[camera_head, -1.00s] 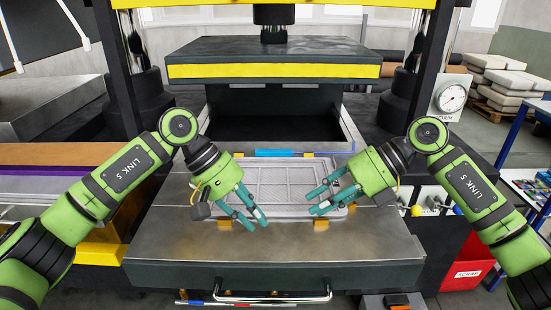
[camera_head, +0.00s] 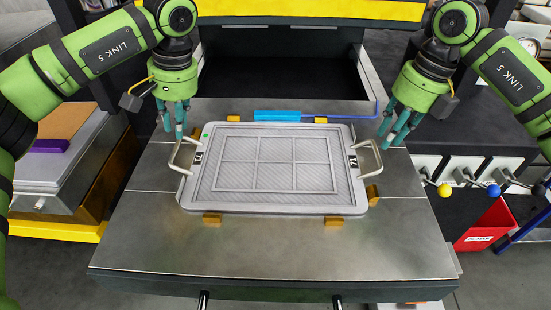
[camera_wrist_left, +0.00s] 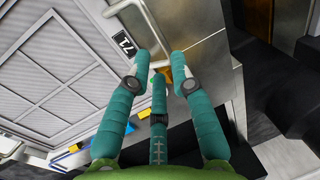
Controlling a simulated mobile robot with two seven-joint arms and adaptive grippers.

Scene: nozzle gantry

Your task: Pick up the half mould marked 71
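The half mould (camera_head: 275,203) is a grey rectangular plate with a ribbed, gridded face, lying flat on the metal table. A pale bail handle stands out at its left end (camera_head: 180,157) and another at its right end (camera_head: 370,160). A black label reading 71 (camera_wrist_left: 125,43) shows beside the handle in the left wrist view. My left gripper (camera_head: 172,133) is open and empty near the left handle, fingers pointing down. In the left wrist view its fingertips (camera_wrist_left: 162,66) are spread close to that handle (camera_wrist_left: 150,28). My right gripper (camera_head: 393,138) is open and empty just beyond the right handle.
Yellow-brown locating blocks (camera_head: 212,219) sit around the mould. A blue bar (camera_head: 278,115) lies behind it. The dark press opening (camera_head: 285,80) is at the back. The metal table front (camera_head: 275,250) is clear. Knobbed levers and a red bin (camera_head: 485,228) are at right.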

